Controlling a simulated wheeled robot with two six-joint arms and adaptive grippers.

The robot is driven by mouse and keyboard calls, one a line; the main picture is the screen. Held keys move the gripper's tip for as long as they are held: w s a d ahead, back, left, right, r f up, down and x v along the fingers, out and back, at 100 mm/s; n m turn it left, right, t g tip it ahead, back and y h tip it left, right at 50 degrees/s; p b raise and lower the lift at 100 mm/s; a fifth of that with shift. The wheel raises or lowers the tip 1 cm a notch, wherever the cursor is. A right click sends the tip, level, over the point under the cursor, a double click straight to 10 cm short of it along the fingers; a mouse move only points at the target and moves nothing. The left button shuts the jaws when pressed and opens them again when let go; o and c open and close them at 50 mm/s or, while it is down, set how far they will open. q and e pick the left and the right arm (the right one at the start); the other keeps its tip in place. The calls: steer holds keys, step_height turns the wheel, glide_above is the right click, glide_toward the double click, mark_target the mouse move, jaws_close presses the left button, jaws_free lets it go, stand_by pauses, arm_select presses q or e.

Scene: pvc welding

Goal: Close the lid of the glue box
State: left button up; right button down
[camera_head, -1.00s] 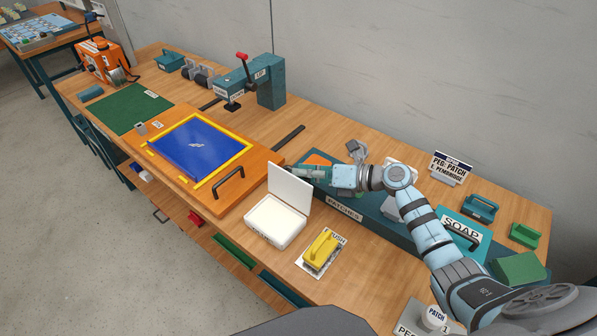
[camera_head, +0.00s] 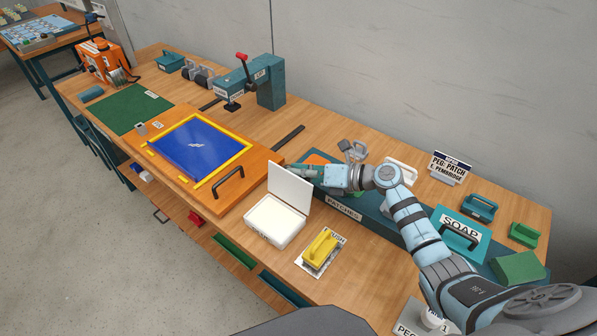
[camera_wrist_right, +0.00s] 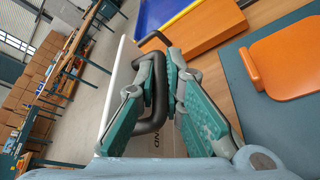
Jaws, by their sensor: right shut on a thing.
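The white glue box (camera_head: 274,222) stands on the bench. Its lid (camera_head: 290,187) is raised, close to upright. In the right wrist view the lid (camera_wrist_right: 119,88) shows as a pale panel, partly hidden behind the fingers, with a label ending in "ND". My right gripper (camera_head: 310,173) is behind the lid, on its right side. In the right wrist view its teal fingers (camera_wrist_right: 168,62) are close together, with a dark handle-like bar at them; the exact contact is partly hidden. My left gripper is not in view.
An orange board with a blue panel (camera_head: 200,145) lies left of the box. The teal patches tray (camera_head: 345,206) lies beneath my right arm.

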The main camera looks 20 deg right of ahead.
mark_target(285, 182)
steer(key=a+n+p, duration=0.1)
steer(key=s+a+r+n+h+p, duration=0.1)
steer(key=p, duration=0.1)
steer(key=n+h+p, duration=0.1)
steer(key=p, duration=0.1)
steer(key=shift+s+a+r+t, duration=0.3)
steer(key=shift+s+a, duration=0.05)
steer(key=shift+a, duration=0.05)
steer(key=shift+s+a+n+h+p, duration=0.2)
steer(key=shift+a+n+h+p, duration=0.15)
steer(key=shift+p, duration=0.35)
steer(key=shift+s+a+f+p, duration=0.15)
steer(key=shift+s+a+p, duration=0.1)
steer(key=shift+a+p, duration=0.15)
steer(key=shift+a, duration=0.1)
steer(key=c, duration=2)
jaws_free()
steer(key=shift+o, duration=0.2)
steer(key=shift+s, duration=0.1)
